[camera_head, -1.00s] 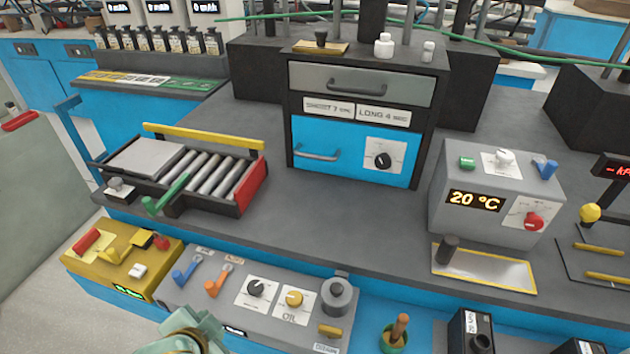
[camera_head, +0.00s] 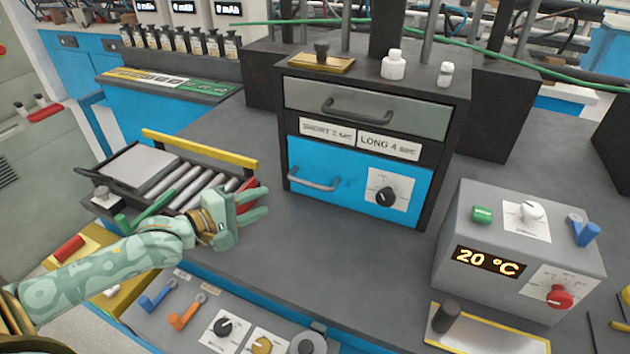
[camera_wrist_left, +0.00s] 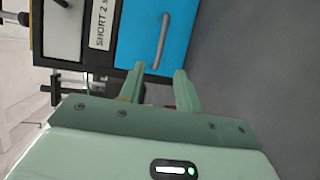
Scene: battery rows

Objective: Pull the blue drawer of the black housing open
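The black housing (camera_head: 447,120) stands on the grey bench. Its lower front is the blue drawer (camera_head: 345,167), shut flush, with a grey bar handle (camera_head: 313,181) at its left and a black knob on a white plate at its right. My left gripper (camera_head: 256,205) is in front of the housing, lower left of the handle, apart from it. In the left wrist view, its two fingers (camera_wrist_left: 160,82) are spread and empty, pointing towards the blue drawer (camera_wrist_left: 140,32) and the handle (camera_wrist_left: 161,42). My right gripper is not in view.
A roller tray (camera_head: 187,157) with a yellow rail stands left of the housing, close to my left arm. A grey 20 °C box (camera_head: 515,250) stands to the right. A grey upper drawer (camera_head: 368,108) sits above the blue one. Bench space before the housing is clear.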

